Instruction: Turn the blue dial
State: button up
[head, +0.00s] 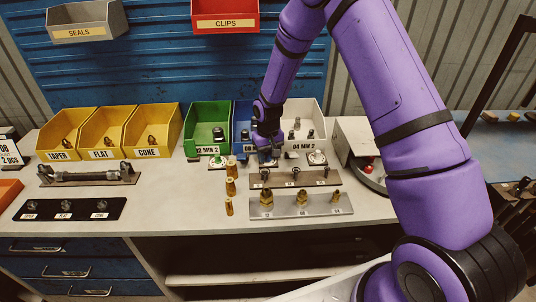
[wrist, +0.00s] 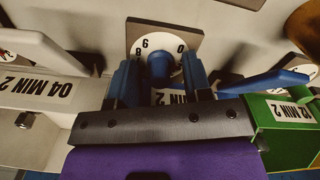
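The blue dial (wrist: 160,66) shows in the wrist view as a round blue knob on a white numbered face set in a square brown plate. My gripper (head: 267,151) is at the bench in front of the blue bin (head: 241,122). In the wrist view its two blue fingers stand on either side of the knob, with a visible gap on each side. The gripper is open and holds nothing. In the head view my gripper and wrist hide most of the dial. The dial's pointer mark cannot be made out.
A green bin (head: 207,128) stands left of the gripper and a white bin (head: 305,122) right, each with a dial in front. Brass fittings (head: 231,186) stand at the front left. A rack with small parts (head: 296,178) lies just in front. Yellow bins (head: 108,133) are farther left.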

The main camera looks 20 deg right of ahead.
notch_tip(320, 180, up, 11)
dwell(0.6)
jog(key=shift+f, duration=0.15)
notch_tip(320, 180, up, 12)
jog(key=t, duration=0.1)
send_over(268, 153)
jog(key=s+d, duration=0.2)
jog(key=s, duration=0.3)
jog(key=s+d+r+t, duration=0.2)
jog(key=s+r, duration=0.7)
jog(key=r, duration=0.2)
jog(key=s+d+r+t, duration=0.1)
jog(key=s+r, duration=0.2)
jog(key=s, duration=0.8)
jog(key=s+d+r+m+t, duration=0.1)
jog(key=s+d+r, duration=0.1)
jog(key=s, duration=1)
jog(key=shift+r, duration=0.55)
